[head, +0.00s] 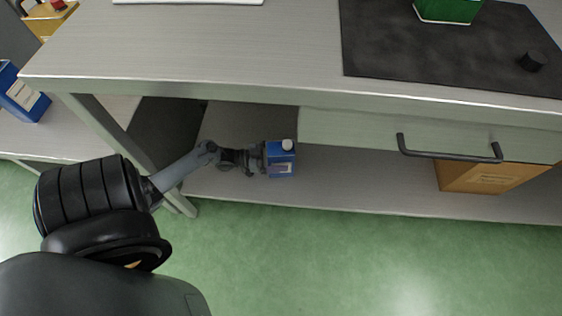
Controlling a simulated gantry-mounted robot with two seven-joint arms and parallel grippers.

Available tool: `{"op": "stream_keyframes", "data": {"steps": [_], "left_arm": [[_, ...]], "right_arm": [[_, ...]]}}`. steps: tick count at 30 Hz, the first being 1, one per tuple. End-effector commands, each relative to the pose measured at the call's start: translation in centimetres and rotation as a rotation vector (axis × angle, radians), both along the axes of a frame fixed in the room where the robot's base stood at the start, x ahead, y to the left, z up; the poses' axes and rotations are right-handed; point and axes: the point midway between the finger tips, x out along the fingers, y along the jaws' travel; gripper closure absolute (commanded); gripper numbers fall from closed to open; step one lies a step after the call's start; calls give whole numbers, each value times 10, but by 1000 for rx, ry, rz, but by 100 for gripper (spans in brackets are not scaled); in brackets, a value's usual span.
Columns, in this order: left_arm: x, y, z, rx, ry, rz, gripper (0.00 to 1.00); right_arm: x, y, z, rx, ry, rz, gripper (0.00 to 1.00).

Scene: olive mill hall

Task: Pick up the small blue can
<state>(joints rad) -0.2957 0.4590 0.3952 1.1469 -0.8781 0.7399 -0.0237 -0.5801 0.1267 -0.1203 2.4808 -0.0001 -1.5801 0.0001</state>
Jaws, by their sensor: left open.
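A small blue can (281,161) with a white cap and a pale label stands on the lower shelf (350,190) of the metal table, near the shelf's left part. My left gripper (262,159) reaches in from the left under the table top, with its fingertips at the can's left side. It is open; I cannot tell whether the fingers touch the can or how far they reach around it. The can looks upright. My right gripper is not in view.
The table top (200,50) and a drawer with a dark handle (450,155) overhang the shelf. A cardboard box (490,177) stands on the shelf at right. A table leg (115,135) is near my left arm. A larger blue container (22,95) stands at far left. A green container (448,10) is on a dark mat (430,55).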

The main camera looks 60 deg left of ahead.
Motion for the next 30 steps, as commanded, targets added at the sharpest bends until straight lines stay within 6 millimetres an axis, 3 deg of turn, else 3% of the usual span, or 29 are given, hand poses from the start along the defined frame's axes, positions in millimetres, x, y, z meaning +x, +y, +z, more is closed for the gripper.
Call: {"op": "stream_keyframes", "data": {"steps": [11,30], "left_arm": [[9,-3,1,1,0,1,4],[8,-3,0,1,0,0,100]], "right_arm": [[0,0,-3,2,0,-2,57],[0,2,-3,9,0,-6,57]]}}
